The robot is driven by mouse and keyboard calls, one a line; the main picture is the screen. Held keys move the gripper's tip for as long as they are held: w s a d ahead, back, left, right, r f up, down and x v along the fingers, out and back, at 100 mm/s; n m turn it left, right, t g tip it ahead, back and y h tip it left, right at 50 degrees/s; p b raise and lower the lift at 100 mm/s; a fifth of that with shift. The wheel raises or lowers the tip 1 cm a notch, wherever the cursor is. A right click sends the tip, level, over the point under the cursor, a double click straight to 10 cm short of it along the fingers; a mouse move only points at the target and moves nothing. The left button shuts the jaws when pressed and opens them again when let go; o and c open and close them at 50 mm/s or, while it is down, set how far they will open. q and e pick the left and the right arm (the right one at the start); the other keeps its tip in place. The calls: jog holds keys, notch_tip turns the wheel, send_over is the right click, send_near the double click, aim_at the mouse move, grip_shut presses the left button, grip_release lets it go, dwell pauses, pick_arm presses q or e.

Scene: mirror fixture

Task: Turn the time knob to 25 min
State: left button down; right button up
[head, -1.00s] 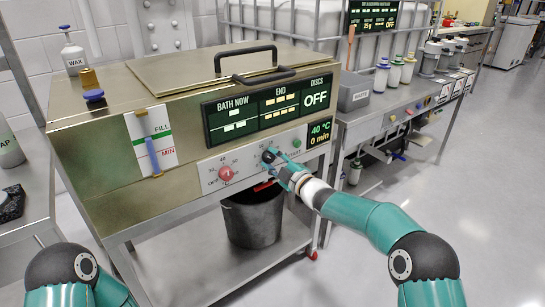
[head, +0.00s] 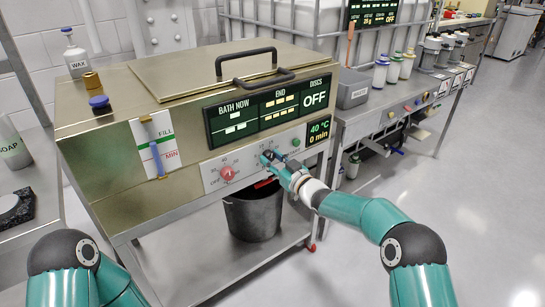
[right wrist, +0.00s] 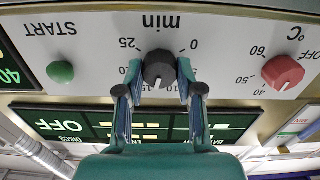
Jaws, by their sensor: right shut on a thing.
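The black time knob (right wrist: 159,68) shows in the right wrist view, which sees the panel upside down. It sits on the light control panel (head: 208,180), under the word "min", with 0 and 25 marks on either side. My right gripper (right wrist: 159,78) has one finger on each side of the knob and is shut on it. The small display (head: 319,130) reads 40 °C and 0 min. My left gripper is out of view.
A red temperature knob (head: 227,174) is left of my right gripper in the head view, and a green START button (head: 296,142) is close on its right. A dark bucket (head: 254,214) stands below the panel. The bath lid handle (head: 247,62) is above.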

jog(key=m+p, duration=0.1)
jog(key=m, duration=0.4)
jog(key=shift+f+m+p, duration=0.35)
jog(key=shift+f+m, duration=0.05)
jog(key=m+p, duration=0.1)
jog(key=m, duration=0.4)
jog(key=m+p, duration=0.2)
jog(key=m, duration=0.9)
jog(key=shift+f+m, duration=0.1)
jog(key=shift+m, duration=0.2)
jog(key=o, duration=1)
jog(key=shift+o, duration=0.7)
jog(key=shift+r, duration=0.2)
